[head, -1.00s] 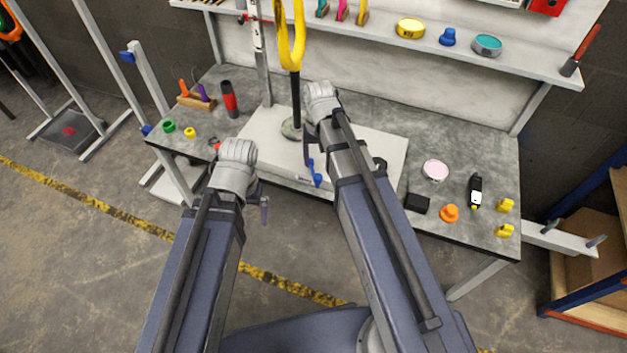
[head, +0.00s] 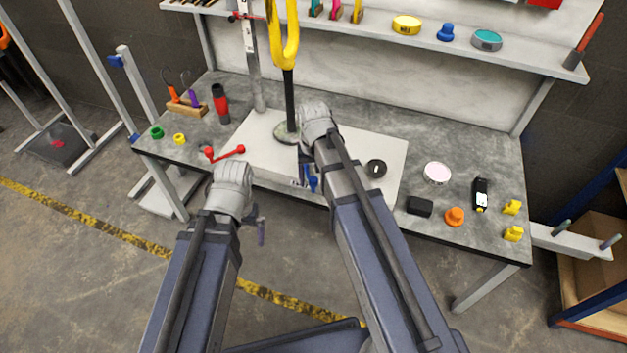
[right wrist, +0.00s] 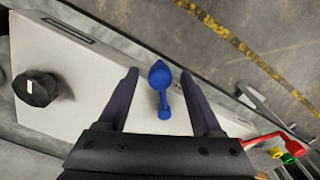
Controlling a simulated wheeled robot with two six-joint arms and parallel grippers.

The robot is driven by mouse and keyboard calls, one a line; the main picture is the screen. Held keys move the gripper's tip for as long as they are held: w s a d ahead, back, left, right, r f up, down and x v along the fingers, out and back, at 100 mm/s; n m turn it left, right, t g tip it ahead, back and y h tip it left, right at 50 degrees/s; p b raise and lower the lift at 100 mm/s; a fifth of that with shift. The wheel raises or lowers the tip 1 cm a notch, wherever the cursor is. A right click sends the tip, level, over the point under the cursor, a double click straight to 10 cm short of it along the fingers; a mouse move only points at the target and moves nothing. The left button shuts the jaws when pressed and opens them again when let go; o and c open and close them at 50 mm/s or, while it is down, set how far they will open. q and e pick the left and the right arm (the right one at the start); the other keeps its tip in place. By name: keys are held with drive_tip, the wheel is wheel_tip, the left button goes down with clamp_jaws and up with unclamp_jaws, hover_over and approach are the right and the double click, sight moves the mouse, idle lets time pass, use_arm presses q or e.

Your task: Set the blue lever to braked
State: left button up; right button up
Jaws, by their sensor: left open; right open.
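In the head view the blue lever (head: 312,181) is partly hidden by my right gripper (head: 307,172). I cannot read any braked marking. My left gripper (head: 261,228) is open and empty, in front of the table's front edge.
A red lever (head: 226,153) is on the left of the box, near my left wrist. A black knob (head: 376,168) is on the right. A yellow fork on a black post (head: 289,100) rises behind my right gripper. Small parts lie on the table's right.

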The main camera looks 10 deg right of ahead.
drive_tip(key=shift+c, duration=0.4)
clamp_jaws()
idle(0.9)
